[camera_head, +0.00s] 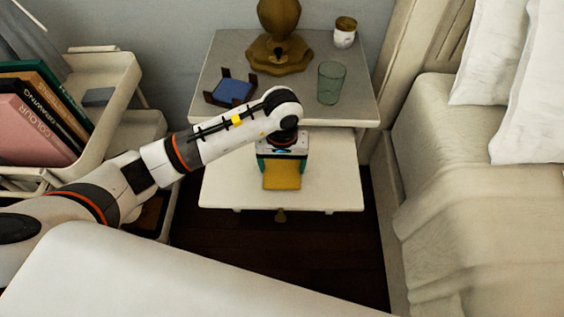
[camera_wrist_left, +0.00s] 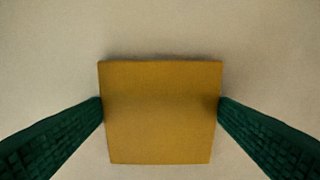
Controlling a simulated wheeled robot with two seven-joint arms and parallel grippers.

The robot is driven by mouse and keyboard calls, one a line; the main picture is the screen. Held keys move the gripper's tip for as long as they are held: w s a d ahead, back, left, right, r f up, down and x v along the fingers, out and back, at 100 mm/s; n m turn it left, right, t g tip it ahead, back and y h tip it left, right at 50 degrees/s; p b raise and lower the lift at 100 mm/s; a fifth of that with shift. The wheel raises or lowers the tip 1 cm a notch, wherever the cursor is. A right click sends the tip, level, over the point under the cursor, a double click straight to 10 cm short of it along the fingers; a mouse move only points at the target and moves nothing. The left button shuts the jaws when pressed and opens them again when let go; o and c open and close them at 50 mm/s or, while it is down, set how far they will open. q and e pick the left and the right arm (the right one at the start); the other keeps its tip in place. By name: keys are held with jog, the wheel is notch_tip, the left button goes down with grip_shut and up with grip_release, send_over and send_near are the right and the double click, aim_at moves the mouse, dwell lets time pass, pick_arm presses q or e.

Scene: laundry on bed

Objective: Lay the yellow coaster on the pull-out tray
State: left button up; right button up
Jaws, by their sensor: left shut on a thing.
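The yellow coaster (camera_head: 282,182) is a flat square, held by my left gripper (camera_head: 281,168) over the pull-out tray (camera_head: 328,188) of the nightstand. In the left wrist view the yellow coaster (camera_wrist_left: 160,112) sits between the two green fingers of my left gripper (camera_wrist_left: 160,110), which touch its left and right edges. The pale tray surface (camera_wrist_left: 265,50) fills the background there. I cannot tell whether the coaster touches the tray or hangs just above it. My right gripper is not in view.
The nightstand top (camera_head: 352,105) above holds a blue coaster in a dark holder (camera_head: 232,91), a green glass (camera_head: 330,83), a brass lamp base (camera_head: 279,40) and a small jar (camera_head: 344,32). A cart with books (camera_head: 40,115) stands left, the bed (camera_head: 470,200) right.

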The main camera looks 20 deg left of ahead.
aim_at(282, 169)
pick_arm(q)
jog(key=shift+f, duration=0.1)
jog(key=o, duration=0.9)
jog(key=shift+o, duration=0.2)
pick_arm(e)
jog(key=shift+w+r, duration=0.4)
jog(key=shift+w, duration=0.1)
pick_arm(q)
notch_tip(282, 169, up, 2)
jog(key=shift+w+r, duration=0.1)
notch_tip(282, 169, up, 10)
jog(key=shift+p, duration=0.4)
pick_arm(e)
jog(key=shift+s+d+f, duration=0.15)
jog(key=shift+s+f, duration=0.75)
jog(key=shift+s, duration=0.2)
